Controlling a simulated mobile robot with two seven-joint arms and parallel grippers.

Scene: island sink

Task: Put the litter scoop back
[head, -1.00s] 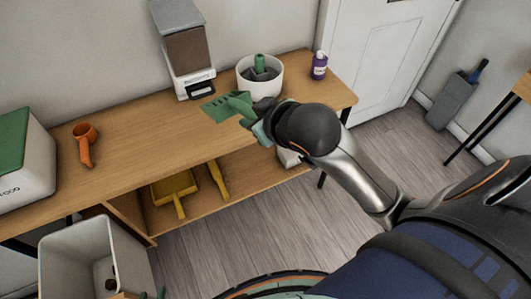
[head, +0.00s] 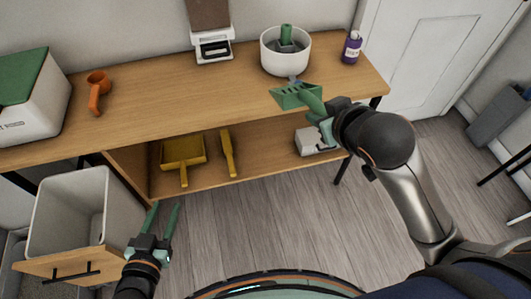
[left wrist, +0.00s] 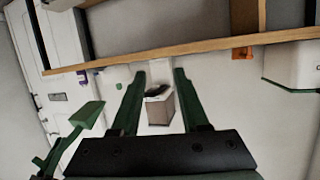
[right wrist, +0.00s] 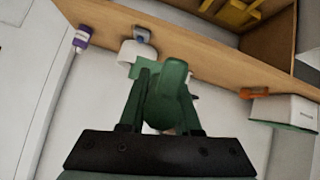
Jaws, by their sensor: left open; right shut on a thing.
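The green slotted litter scoop (head: 290,97) is held by its handle in my right gripper (head: 322,122), which is shut on it. In the head view it appears over the front part of the wooden tabletop, just in front of the white round pot (head: 273,57). The pot holds grey material and an upright green handle (head: 286,34). In the right wrist view the scoop (right wrist: 168,90) fills the space between the fingers and partly covers the pot (right wrist: 134,54). My left gripper (head: 164,214) is open and empty, low over the floor near the bin.
A purple bottle (head: 351,48) stands right of the pot. A dispenser (head: 212,42), an orange scoop (head: 97,92) and a green-lidded bin (head: 38,100) are further left. A yellow dustpan (head: 183,152) and brush (head: 228,153) lie on the lower shelf. A pull-out bin (head: 70,212) stands left.

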